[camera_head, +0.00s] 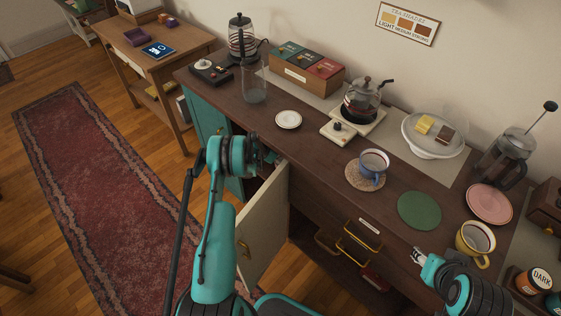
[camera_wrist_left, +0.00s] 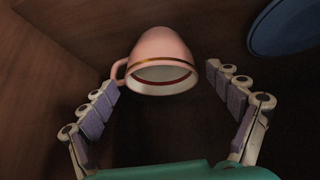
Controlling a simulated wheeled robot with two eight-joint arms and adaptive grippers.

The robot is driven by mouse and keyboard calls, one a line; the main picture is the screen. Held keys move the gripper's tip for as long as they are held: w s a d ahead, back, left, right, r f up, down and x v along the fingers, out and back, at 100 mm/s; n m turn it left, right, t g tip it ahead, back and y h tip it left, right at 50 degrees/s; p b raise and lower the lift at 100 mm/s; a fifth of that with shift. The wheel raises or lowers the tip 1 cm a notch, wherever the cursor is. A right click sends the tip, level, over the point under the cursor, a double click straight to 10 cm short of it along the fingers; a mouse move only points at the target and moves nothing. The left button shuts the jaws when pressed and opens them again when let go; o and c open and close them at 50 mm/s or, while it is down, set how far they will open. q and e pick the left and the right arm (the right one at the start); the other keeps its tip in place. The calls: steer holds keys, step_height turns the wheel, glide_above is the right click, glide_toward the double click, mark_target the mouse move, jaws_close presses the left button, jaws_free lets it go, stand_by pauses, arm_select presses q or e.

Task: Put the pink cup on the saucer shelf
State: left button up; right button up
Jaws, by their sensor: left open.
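The pink cup (camera_wrist_left: 165,55) with a gold band shows in the left wrist view, inside a dark wooden cupboard. Its mouth faces the camera and its handle points left. My left gripper (camera_wrist_left: 168,88) is open, with one finger on each side of the cup; I cannot tell whether the fingers touch it. In the head view my left arm reaches into the cupboard behind its open door (camera_head: 262,222), and the cup is hidden there. My right gripper (camera_head: 418,257) is near the counter's front edge; its finger opening is too small to judge. I cannot identify the saucer shelf.
A blue round dish (camera_wrist_left: 287,25) is at the upper right in the wrist view. On the counter (camera_head: 310,150) stand a blue cup (camera_head: 373,165), a yellow mug (camera_head: 475,240), a pink plate (camera_head: 489,204), a small white saucer (camera_head: 288,120) and a coffee pot (camera_head: 362,100).

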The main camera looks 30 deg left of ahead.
arm_select(q)
steer(key=shift+r, duration=0.1)
steer(key=s+a+r+p, duration=0.2)
steer(key=s+a, duration=0.1)
steer(key=s, duration=0.3)
steer(key=s+a+r+p, duration=0.2)
steer(key=s+a+p, duration=0.1)
steer(key=s, duration=0.4)
steer(key=shift+a, duration=0.55)
